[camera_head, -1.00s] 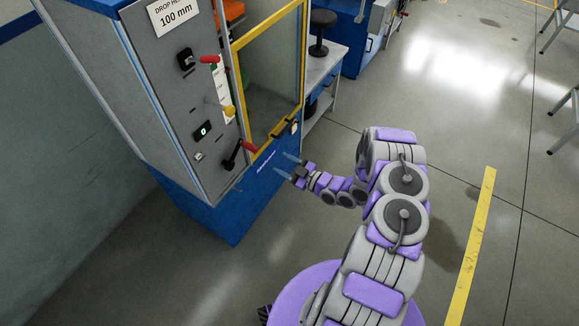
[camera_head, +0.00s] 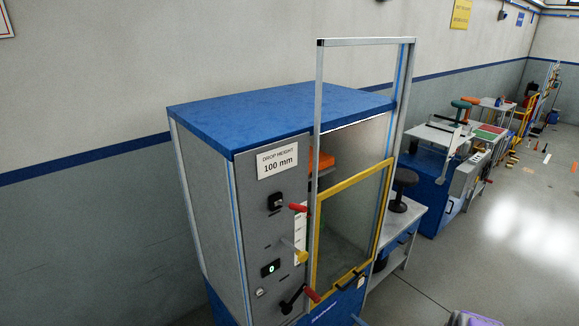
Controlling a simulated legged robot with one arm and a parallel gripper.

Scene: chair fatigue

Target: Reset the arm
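Whether the gripper is open or shut does not show. The test machine (camera_head: 215,215) stands in the middle with a blue top. Its grey panel carries a "DROP HEIGHT 100 mm" label (camera_head: 278,160), an upper red-tipped lever (camera_head: 298,209), a yellow knob (camera_head: 301,257) and a lower red-tipped lever (camera_head: 311,295).
The yellow-framed clear guard (camera_head: 350,225) covers the machine's lower front, under a tall metal frame. A black stool (camera_head: 403,190) stands on a bench (camera_head: 400,225) to its right. More benches and machines line the wall behind. Open floor (camera_head: 520,230) lies at the right.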

